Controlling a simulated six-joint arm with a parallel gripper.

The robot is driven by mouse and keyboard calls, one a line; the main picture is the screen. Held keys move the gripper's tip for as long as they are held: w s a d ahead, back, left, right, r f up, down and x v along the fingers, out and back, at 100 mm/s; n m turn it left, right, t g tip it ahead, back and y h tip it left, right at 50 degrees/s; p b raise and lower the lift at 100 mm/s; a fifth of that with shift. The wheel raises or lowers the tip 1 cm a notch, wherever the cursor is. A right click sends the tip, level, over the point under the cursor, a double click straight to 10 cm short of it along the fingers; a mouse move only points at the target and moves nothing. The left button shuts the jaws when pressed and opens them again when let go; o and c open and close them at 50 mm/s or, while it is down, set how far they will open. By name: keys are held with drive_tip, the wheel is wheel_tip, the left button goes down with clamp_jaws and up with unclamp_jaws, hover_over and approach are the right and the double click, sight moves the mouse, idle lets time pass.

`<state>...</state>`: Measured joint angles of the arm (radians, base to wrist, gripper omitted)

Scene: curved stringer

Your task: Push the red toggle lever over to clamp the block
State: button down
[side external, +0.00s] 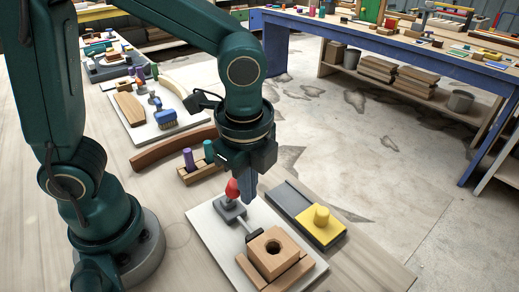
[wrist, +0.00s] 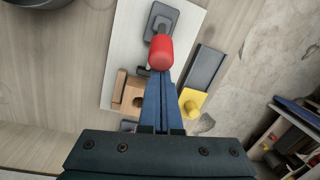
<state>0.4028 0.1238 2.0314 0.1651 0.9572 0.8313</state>
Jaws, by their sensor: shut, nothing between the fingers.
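The red toggle lever (side external: 233,188) stands up from its grey clamp base (side external: 228,209) on a white board (side external: 207,226). Its red knob also shows in the wrist view (wrist: 161,50). A clamp rod with a dark tip (side external: 254,235) points from the base toward the wooden block (side external: 283,243). I cannot tell whether the tip touches the block. The block has a round hole and sits against wooden strips. My gripper (side external: 249,198) is shut and empty, pointing down right beside the knob on the block side. In the wrist view the blue fingertips (wrist: 160,74) meet the knob's lower edge; contact is unclear.
A grey slide with a yellow knobbed block (side external: 320,228) lies close on the right. A wooden holder with purple and green pegs (side external: 199,172) and a curved wooden piece (side external: 172,149) lie behind. Another white board with a blue brush is farther back. Bare table lies left of the board.

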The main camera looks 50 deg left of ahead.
idle(0.4)
drive_tip(key=shift+a+r+h, duration=0.35)
drive_tip(key=shift+a+h, duration=0.35)
drive_tip(key=shift+h, duration=0.1)
drive_tip(key=shift+a+r+h, duration=0.35)
drive_tip(key=shift+a+h, duration=0.35)
drive_tip(key=shift+h, duration=0.1)
drive_tip(key=shift+a+r+h, duration=0.2)
drive_tip(key=shift+a+h, duration=0.75)
drive_tip(key=shift+h, duration=0.15)
drive_tip(key=a+f+h, duration=0.1)
drive_tip(key=a+h, duration=0.1)
drive_tip(key=a, duration=0.4)
drive_tip(key=shift+a, duration=0.15)
